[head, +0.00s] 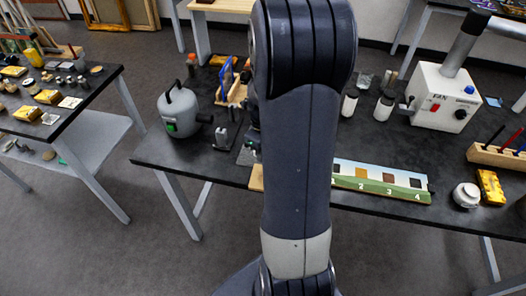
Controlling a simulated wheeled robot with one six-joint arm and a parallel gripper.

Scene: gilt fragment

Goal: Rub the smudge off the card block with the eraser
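My own arm rises through the middle of the head view and covers the centre of the dark workbench (390,152). My gripper's fingers do not show; they are hidden behind the arm. A small dark part with a green spot pokes out at the arm's left edge, and I cannot tell what it is. I cannot make out the card block, its smudge or the eraser with certainty. A painted strip (398,190) numbered 2, 3 and 4, with dark squares, lies at the bench's front edge, its left part hidden by the arm.
A grey kettle-shaped device (181,112) stands at the bench's left. A white fan unit (440,98) with a duct stands at the right. A white jar (466,195), a yellow block (491,187) and a wooden rack (497,157) are at the right. A side table (100,84) holds several small items.

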